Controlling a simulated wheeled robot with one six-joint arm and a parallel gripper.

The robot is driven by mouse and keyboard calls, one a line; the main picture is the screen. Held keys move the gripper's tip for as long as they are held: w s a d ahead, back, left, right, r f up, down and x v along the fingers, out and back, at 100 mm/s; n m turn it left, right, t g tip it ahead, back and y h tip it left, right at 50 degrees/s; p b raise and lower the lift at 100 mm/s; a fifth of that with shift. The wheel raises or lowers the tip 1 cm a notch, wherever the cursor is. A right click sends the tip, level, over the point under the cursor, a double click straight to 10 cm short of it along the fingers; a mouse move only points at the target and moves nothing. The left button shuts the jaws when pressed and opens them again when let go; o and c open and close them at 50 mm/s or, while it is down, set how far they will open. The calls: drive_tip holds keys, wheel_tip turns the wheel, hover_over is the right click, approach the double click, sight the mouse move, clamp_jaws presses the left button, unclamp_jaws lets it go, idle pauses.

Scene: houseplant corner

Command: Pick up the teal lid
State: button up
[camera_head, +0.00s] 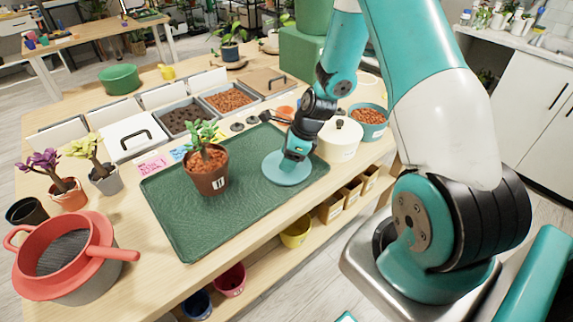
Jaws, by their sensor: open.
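The teal lid (287,173) is a flat round disc lying on the green mat (215,222), near the mat's right end. My gripper (294,155) points down right over the lid, at its middle. The jaws are open, but the fingertips are small here and hide the lid's centre. I cannot tell whether they touch the lid or stand around a knob on it.
A potted plant (209,173) stands on the mat left of the lid. A white lidded pot (340,140) stands close on the right, with a teal pot of brown pellets (369,117) behind it. Soil bins (181,117) line the back. The mat's front is clear.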

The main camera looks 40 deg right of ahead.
drive_tip(key=shift+f, duration=0.1)
drive_tip(key=shift+c, duration=0.5)
drive_tip(key=c, duration=0.9)
